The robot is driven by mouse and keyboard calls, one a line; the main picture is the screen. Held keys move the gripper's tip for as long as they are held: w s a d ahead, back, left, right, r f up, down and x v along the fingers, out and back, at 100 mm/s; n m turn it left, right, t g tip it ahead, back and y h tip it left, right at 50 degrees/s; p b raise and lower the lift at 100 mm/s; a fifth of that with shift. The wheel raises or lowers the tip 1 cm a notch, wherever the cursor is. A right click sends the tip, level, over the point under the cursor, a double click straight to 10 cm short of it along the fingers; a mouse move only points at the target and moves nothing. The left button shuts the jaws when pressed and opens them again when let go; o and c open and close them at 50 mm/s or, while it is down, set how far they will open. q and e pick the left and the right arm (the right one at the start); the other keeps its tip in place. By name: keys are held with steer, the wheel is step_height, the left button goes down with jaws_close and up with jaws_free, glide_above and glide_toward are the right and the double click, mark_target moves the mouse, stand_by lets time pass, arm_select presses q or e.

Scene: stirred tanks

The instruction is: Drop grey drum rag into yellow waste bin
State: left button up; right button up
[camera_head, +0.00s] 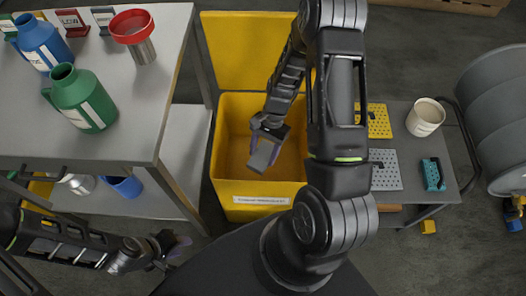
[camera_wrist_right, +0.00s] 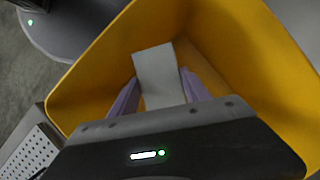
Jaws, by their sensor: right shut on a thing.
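The yellow waste bin (camera_head: 230,165) stands in the middle of the head view with its lid raised at the back and a white label on its front. My right gripper (camera_head: 266,145) is over the bin's opening, shut on the grey drum rag (camera_head: 262,157). In the right wrist view the rag (camera_wrist_right: 158,72) hangs between the two purple fingers (camera_wrist_right: 160,92), with the yellow bin walls (camera_wrist_right: 235,45) around it. The rag seems clear of the walls; its height above the bin floor is hard to tell. My left gripper (camera_head: 176,243) is low at the left, and its fingers are too small to read.
A low table (camera_head: 412,155) at right holds a cream mug (camera_head: 425,117) and perforated plates (camera_head: 386,170). A grey drum (camera_head: 495,110) lies far right.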

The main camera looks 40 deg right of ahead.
steer(key=o, duration=1.4)
steer(key=p+v, duration=0.1)
steer(key=v, duration=0.6)
steer(key=shift+d+r, duration=0.2)
steer(key=shift+r, duration=0.15)
